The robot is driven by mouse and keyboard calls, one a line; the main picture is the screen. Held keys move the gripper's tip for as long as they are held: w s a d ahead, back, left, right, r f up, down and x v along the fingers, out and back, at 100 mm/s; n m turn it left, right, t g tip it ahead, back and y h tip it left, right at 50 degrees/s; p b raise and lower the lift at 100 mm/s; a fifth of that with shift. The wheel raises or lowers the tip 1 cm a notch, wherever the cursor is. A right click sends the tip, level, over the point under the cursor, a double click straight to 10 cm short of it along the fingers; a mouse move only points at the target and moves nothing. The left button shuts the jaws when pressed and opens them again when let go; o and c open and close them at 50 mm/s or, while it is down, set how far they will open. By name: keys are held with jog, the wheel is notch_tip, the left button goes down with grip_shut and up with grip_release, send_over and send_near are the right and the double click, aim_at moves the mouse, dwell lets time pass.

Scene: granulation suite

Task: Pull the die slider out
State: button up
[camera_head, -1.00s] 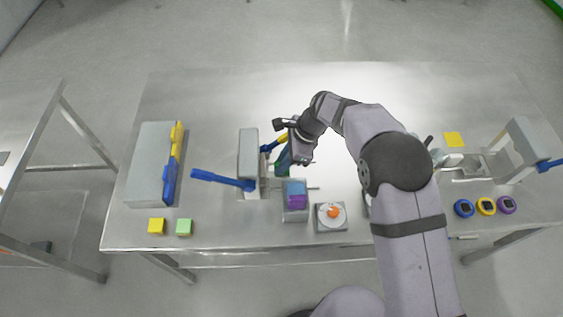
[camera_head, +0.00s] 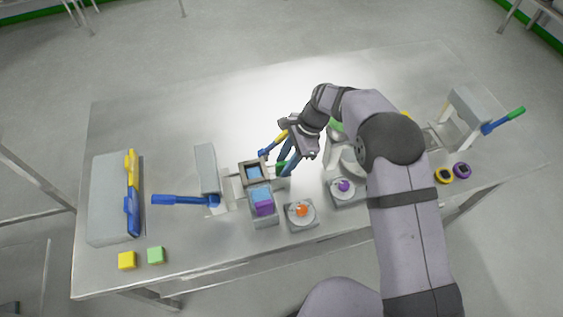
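The die slider (camera_head: 243,173) appears as a small grey-brown square frame with a blue inside, on rails just right of the left press (camera_head: 206,170). The press has a grey upright and a blue lever (camera_head: 180,200). A green grip (camera_head: 281,168) shows at the slider's right end. My gripper (camera_head: 286,166) points down at this green grip, its dark blue fingers beside or around it. I cannot tell whether they touch or are closed on it.
A purple-and-blue block (camera_head: 263,206) sits on a grey stand in front of the slider. A round dial with an orange knob (camera_head: 301,210) is right of it. A yellow-and-blue handle (camera_head: 274,143) lies close behind my gripper. The table's back left is clear.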

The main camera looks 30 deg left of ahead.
dwell(0.3)
jog(key=b+v, duration=0.2)
jog(key=v, duration=0.3)
jog(key=shift+w+r, duration=0.1)
jog(key=shift+r, duration=0.25)
jog(key=shift+v, duration=0.8)
jog(key=shift+d, duration=0.1)
jog(key=s+d+r+n+t+h+p, duration=0.15)
jog(key=d+r+p, duration=0.35)
jog(key=d, duration=0.7)
jog(key=d+r+n+t+p, duration=0.1)
jog(key=d+r+n+p, duration=0.25)
jog(key=d+r, duration=0.6)
jog(key=s+d+r+n+h+p, duration=0.1)
jog(key=s+d+n+p, duration=0.3)
jog(key=s+d, duration=0.8)
jog(key=d+p, duration=0.2)
jog(key=d, duration=0.2)
jog(key=shift+s+r+t+h, duration=0.25)
jog(key=shift+s+t+h, duration=0.1)
jog(key=shift+s, duration=0.05)
